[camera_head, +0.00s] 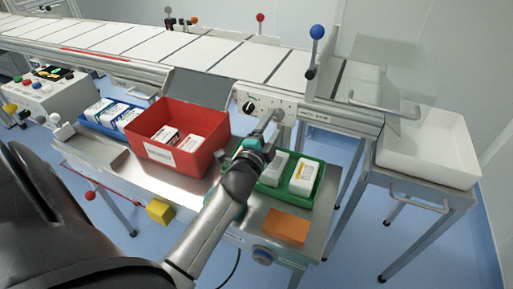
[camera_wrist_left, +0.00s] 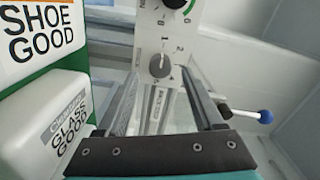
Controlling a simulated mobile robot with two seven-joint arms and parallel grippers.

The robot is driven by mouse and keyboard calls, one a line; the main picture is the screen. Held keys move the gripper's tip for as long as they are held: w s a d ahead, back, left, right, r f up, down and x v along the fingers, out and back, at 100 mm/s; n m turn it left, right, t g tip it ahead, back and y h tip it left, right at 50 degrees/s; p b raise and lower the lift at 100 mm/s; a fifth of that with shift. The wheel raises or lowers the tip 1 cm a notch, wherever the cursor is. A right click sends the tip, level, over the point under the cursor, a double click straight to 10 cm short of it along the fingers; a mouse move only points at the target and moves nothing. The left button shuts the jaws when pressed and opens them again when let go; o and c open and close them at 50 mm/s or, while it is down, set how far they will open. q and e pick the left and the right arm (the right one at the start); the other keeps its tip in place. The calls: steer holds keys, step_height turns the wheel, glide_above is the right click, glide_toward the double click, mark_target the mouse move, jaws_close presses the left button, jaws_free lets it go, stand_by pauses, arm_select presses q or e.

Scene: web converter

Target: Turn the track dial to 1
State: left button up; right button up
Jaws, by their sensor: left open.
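A grey pointer knob (camera_wrist_left: 161,66) sits on a white panel (camera_wrist_left: 147,40) with printed numbers around it; I take it as the track dial. In the left wrist view it lies beyond my left gripper (camera_wrist_left: 164,103), between the two spread fingers and apart from them. The exact pointer reading is too small to tell. A black knob with a green arc (camera_wrist_left: 172,4) is on the same panel. In the head view my open left gripper (camera_head: 270,124) is in front of the panel and hides the grey knob. The black knob (camera_head: 249,107) shows left of it. My right gripper is not in view.
A red bin (camera_head: 152,149) with boxes stands left of my left gripper. A green tray (camera_head: 322,186) with white boxes lies below right. An orange pad (camera_head: 286,227) is on the steel table. A blue-ball lever (camera_head: 317,33) rises right of the panel. A white tray (camera_head: 433,150) stands farther right.

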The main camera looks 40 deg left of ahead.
arm_select(q)
steer(key=p+v, duration=0.2)
steer(key=v, duration=1)
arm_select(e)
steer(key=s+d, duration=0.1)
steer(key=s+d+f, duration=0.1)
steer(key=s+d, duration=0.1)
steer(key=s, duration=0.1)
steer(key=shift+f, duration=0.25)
arm_select(q)
steer(key=shift+s, duration=0.1)
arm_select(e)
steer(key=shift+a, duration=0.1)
